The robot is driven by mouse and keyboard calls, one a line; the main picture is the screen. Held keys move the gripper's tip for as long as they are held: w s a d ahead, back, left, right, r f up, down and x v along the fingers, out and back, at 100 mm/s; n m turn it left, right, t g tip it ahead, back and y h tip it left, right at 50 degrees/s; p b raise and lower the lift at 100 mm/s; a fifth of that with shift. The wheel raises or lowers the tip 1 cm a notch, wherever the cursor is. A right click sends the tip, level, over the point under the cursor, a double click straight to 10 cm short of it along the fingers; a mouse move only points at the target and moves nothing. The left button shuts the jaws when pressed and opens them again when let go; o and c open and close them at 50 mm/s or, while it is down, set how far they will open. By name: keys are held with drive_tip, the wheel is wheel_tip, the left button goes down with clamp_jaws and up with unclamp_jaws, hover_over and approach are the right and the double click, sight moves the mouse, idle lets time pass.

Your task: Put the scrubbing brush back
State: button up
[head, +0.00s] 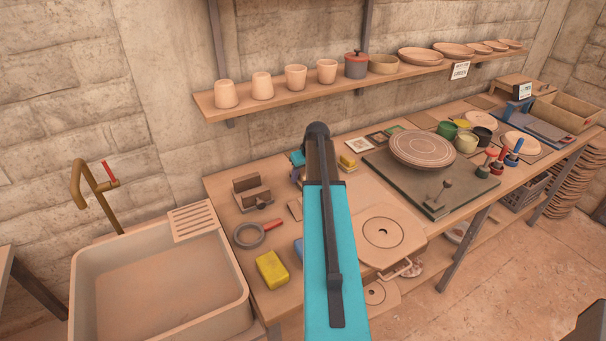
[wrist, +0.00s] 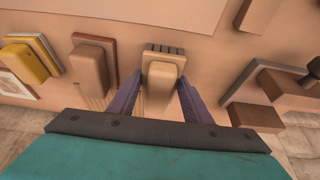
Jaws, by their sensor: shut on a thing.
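The scrubbing brush (wrist: 163,72) shows in the wrist view as a pale wooden block with a row of dark bristle tufts along its far edge. My gripper (wrist: 160,82) has its two purple fingers on either side of the block and is shut on it. Whether the brush touches the surface below or hangs just above it, I cannot tell. In the head view my gripper (head: 297,174) shows only partly, at the left of my arm over the workbench. My teal arm hides the brush there.
In the wrist view a brown block on a red-edged base (wrist: 90,68) and a yellow block (wrist: 28,58) lie left; wooden blocks (wrist: 258,90) lie right. In the head view, a wooden holder (head: 251,190), a yellow sponge (head: 272,270) and a sink (head: 160,280) are left of my arm.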

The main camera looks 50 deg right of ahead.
drive_tip(key=shift+f, duration=0.1)
drive_tip(key=o, duration=1)
drive_tip(key=shift+r, duration=0.25)
drive_tip(key=shift+b+v, duration=1.4)
drive_tip(key=shift+v, duration=4.5)
